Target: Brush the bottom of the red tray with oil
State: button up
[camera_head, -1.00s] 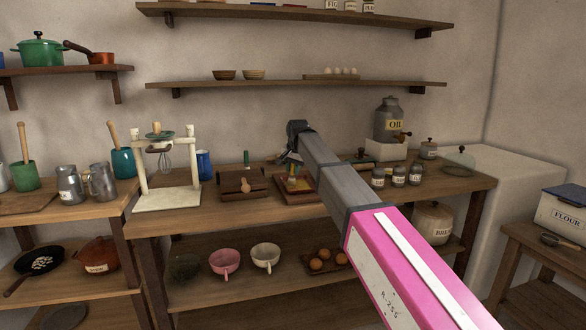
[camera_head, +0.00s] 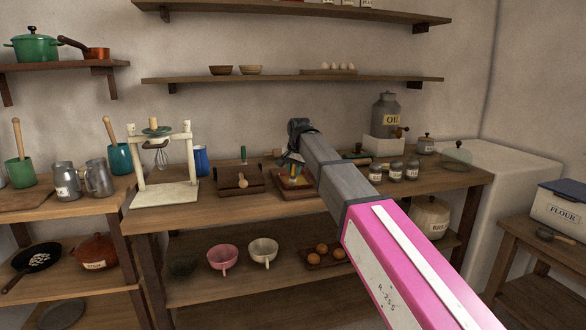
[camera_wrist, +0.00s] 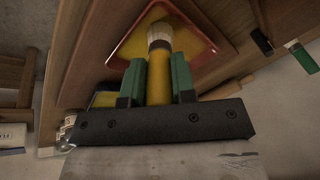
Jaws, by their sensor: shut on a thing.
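My gripper (camera_wrist: 157,82) is shut on the yellow handle of a brush (camera_wrist: 159,75), between its two green fingers. The tray has a red rim and a yellowish inside. In the head view, the tray (camera_head: 283,183) is on the worktable, and my gripper (camera_head: 291,160) is just above it, fingers down. I cannot tell whether the bristles touch the tray bottom. The grey oil can (camera_head: 388,115), labelled OIL, stands on a white block at the back right.
A brown board with a wooden-handled tool (camera_head: 242,181) lies left of the tray. A cream stand with a whisk (camera_head: 160,165) is farther left. Small labelled jars (camera_head: 396,171) stand right of my arm. A shelf (camera_head: 290,79) runs along the wall above.

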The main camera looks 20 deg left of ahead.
jog(key=shift+w+a+r, duration=0.1)
jog(key=shift+w+a, duration=0.05)
jog(key=shift+w, duration=0.15)
jog(key=shift+w+a, duration=0.55)
jog(key=shift+w, duration=0.45)
jog(key=shift+w+a, duration=0.6)
jog(key=shift+w, duration=0.45)
jog(key=shift+w+a, duration=0.55)
jog(key=shift+w, duration=0.45)
jog(key=shift+s, duration=0.1)
jog(key=shift+s+d+r, duration=0.1)
jog(key=shift+s+d, duration=0.4)
jog(key=shift+s, duration=0.35)
jog(key=shift+s+d, duration=0.45)
jog(key=shift+s, duration=0.4)
jog(key=shift+s+d, duration=0.5)
jog(key=shift+s, duration=0.35)
jog(key=shift+s+d, duration=0.45)
jog(key=shift+s, duration=0.35)
jog(key=shift+r, duration=2.9)
